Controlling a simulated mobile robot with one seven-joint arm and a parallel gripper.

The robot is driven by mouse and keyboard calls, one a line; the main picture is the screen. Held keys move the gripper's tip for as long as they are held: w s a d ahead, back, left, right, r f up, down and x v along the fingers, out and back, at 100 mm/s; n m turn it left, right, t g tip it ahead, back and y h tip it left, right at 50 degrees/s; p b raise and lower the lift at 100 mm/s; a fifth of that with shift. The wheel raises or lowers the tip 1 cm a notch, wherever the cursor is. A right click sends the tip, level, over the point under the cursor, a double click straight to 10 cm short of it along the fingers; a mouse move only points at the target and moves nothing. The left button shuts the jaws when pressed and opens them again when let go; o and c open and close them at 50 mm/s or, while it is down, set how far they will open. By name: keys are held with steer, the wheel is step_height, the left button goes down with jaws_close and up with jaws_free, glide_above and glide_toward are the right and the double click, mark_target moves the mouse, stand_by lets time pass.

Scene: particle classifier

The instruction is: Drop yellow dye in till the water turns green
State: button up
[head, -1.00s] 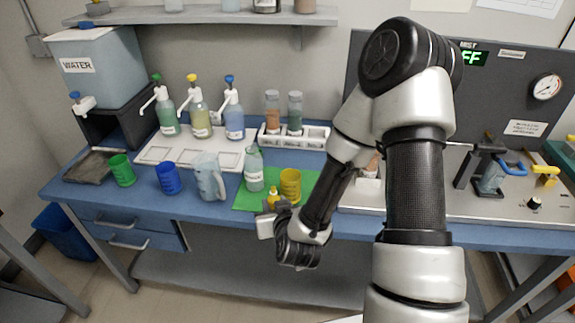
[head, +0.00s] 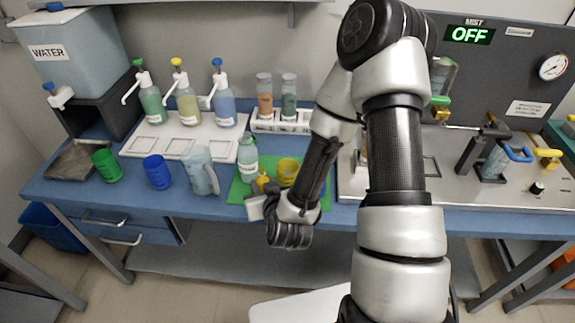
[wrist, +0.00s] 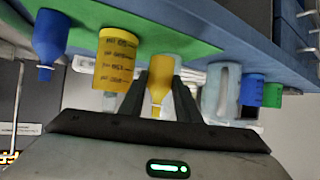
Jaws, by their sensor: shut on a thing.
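My gripper (head: 256,205) is at the front edge of the green mat (head: 238,190), shut on a small yellow dye bottle (head: 262,182). In the wrist view, which is upside down, the yellow bottle (wrist: 158,92) stands between the two fingers with its narrow tip free. I cannot tell whether its base touches the mat. A clear labelled bottle (head: 247,152) with greenish liquid is just behind it on the mat. A yellow cup (head: 288,168) with printed marks (wrist: 117,62) is to its right.
A clear jug (head: 200,172), a blue cup (head: 157,172) and a green cup (head: 106,165) stand to the left. Pump bottles (head: 187,100) and a vial rack (head: 262,123) are behind. A device panel reading OFF (head: 470,35) is at the right.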

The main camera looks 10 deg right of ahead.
steer(key=shift+m+y, duration=0.5)
steer(key=shift+m, duration=0.2)
steer(key=r+p, duration=0.4)
steer(key=d+r+p, duration=0.1)
steer(key=r+p, duration=0.1)
steer(key=shift+w+d+r, duration=0.1)
steer(key=shift+w+r, duration=0.1)
steer(key=shift+r, duration=0.2)
steer(key=m+y, duration=0.1)
steer(key=d+m+g+y, duration=0.1)
steer(key=d+r+m+y, duration=0.1)
steer(key=m+y, duration=0.1)
steer(key=shift+w+d+g, duration=0.25)
steer(key=shift+w+g, duration=0.05)
steer(key=shift+w, duration=0.1)
steer(key=shift+s+a+f+m+y+b, duration=0.1)
steer(key=shift+a+f+m+y+b, duration=0.1)
steer(key=shift+f+m+y+b, duration=0.8)
stand_by(3.2)
steer(key=shift+r+m+y+b, duration=0.3)
steer(key=shift+r+y+b, duration=0.1)
steer(key=shift+r+b, duration=0.05)
stand_by(0.8)
